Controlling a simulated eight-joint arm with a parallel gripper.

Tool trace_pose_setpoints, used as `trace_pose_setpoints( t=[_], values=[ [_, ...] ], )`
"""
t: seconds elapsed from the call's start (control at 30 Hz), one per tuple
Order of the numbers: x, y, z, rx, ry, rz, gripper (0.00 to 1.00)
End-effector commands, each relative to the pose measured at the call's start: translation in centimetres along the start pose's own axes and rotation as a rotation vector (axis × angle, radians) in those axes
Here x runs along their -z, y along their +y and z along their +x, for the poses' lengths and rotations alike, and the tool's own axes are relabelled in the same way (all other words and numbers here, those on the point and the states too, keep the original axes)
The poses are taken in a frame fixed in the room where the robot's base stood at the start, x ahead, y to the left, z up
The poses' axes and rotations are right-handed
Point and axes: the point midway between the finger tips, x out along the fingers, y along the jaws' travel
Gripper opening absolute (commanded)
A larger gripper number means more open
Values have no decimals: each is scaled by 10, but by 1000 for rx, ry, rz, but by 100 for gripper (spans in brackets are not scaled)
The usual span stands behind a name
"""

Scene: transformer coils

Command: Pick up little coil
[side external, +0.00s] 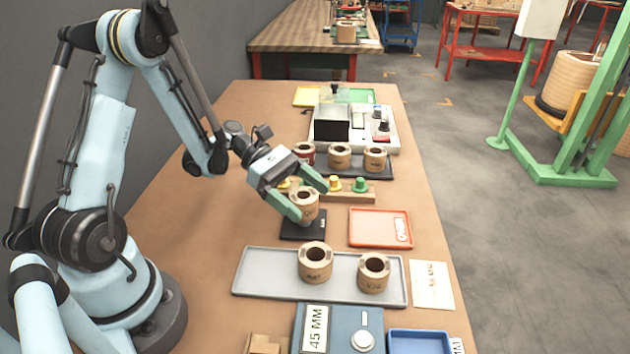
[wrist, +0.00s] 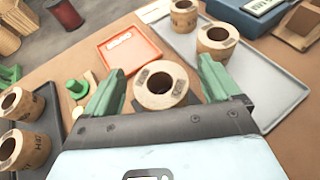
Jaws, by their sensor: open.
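A small tan cardboard-like coil (side external: 305,206) with a dark central hole stands upright at the black pad (side external: 288,231). My gripper (side external: 311,203) is open, with its two green fingers on either side of this coil. In the wrist view the same coil (wrist: 160,97) sits between the spread fingers, its label partly readable. A gap shows by the left finger; contact at the right finger is hard to tell. Two similar coils, the left one (side external: 315,264) and the right one (side external: 373,275), stand on the grey tray (side external: 255,272).
Several more coils stand on a dark tray (side external: 400,172) at the back. A wooden block (side external: 347,195) with yellow and green pegs is just behind my gripper. An orange-red tray (side external: 378,227) lies to the right. A blue unit (side external: 340,325) labelled 45 MM is in front.

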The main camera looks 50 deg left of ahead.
Motion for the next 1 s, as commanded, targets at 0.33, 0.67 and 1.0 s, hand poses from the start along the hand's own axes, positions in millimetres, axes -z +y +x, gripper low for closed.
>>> trace_pose_setpoints(
  t=[0.33,0.67,1.0],
  values=[
    [0,0,0,0,1,0,47],
    [0,0,-1,0,0,0,23],
    [-12,0,-6,1,-1,0,23]
  ],
)
